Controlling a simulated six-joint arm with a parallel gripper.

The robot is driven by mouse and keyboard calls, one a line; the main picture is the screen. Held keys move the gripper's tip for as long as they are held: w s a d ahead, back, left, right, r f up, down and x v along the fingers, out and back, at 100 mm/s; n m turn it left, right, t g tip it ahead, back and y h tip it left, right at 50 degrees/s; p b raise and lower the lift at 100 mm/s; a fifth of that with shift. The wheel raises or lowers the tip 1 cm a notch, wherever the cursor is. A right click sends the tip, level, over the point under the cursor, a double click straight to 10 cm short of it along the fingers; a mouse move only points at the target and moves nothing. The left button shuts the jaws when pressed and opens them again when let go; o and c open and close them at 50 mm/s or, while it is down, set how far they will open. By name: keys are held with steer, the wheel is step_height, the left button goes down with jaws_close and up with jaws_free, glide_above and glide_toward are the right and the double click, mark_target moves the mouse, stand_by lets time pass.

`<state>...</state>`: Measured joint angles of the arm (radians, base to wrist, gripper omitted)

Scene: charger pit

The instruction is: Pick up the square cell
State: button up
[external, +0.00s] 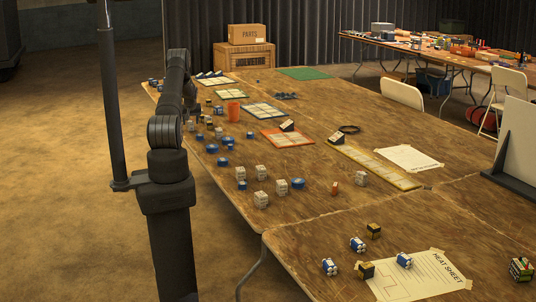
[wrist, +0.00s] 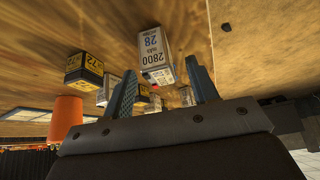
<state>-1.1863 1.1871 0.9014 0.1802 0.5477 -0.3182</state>
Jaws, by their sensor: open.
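In the wrist view, a boxy white and grey cell (wrist: 154,54) marked 2800 and 28 stands on the wooden table. It appears between the two fingers of my gripper (wrist: 163,88), beyond their tips, and I see no contact. The gripper is open and empty. A boxy black and yellow cell (wrist: 84,72) marked 72 is left of the fingers. More pale cells (wrist: 172,102) show between the fingers, partly hidden. In the external view, my arm reaches over the table's left edge and its gripper is hidden; small cells (external: 218,132) lie close by.
An orange cup (wrist: 66,118) is at left in the wrist view; it also shows in the external view (external: 233,112). Blue round cells (external: 212,148) and white boxy cells (external: 261,199) lie along the table's left edge. Card trays (external: 288,138) lie farther right. The table (external: 330,215) has bare patches.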

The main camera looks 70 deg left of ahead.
mark_target(192, 121)
steer(key=shift+x, duration=0.9)
steer(key=c, duration=1.2)
steer(key=shift+o, duration=0.2)
steer(key=shift+r, duration=0.1)
steer(key=shift+r, duration=0.45)
steer(key=r, duration=0.2)
steer(key=d+r, duration=0.1)
steer(key=r, duration=0.1)
steer(key=shift+w, duration=0.4)
steer(key=w+d+r, duration=0.6)
steer(key=d, duration=0.2)
steer(key=shift+w+d, duration=0.2)
